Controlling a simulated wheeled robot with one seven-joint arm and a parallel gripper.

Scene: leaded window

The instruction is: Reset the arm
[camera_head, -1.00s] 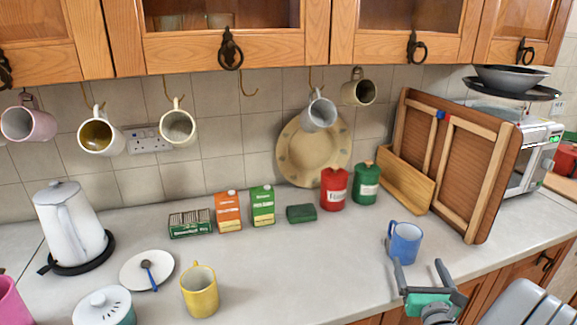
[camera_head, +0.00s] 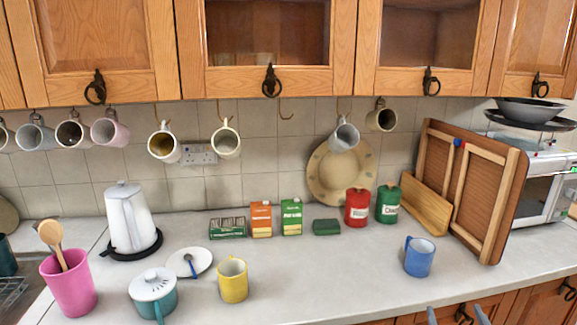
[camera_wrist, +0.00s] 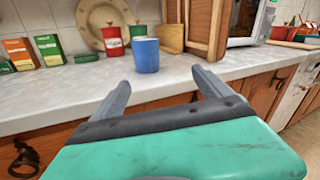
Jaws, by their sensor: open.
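My gripper (camera_wrist: 160,95) is open and empty in the wrist view, with its two grey fingers apart in front of the counter edge. In the head view only the fingertips of my gripper (camera_head: 456,315) show at the bottom edge, in front of the cabinet doors. A blue mug (camera_head: 418,257) stands upright on the counter beyond the fingers. It also shows in the wrist view (camera_wrist: 147,56), between and beyond the fingertips, apart from them.
The counter (camera_head: 330,275) also holds a yellow mug (camera_head: 233,281), a teal pot (camera_head: 153,295), a white kettle (camera_head: 130,220), and red (camera_head: 357,207) and green canisters (camera_head: 388,204). A wooden rack (camera_head: 475,190) leans at the right. Mugs hang below the upper cabinets (camera_head: 270,45).

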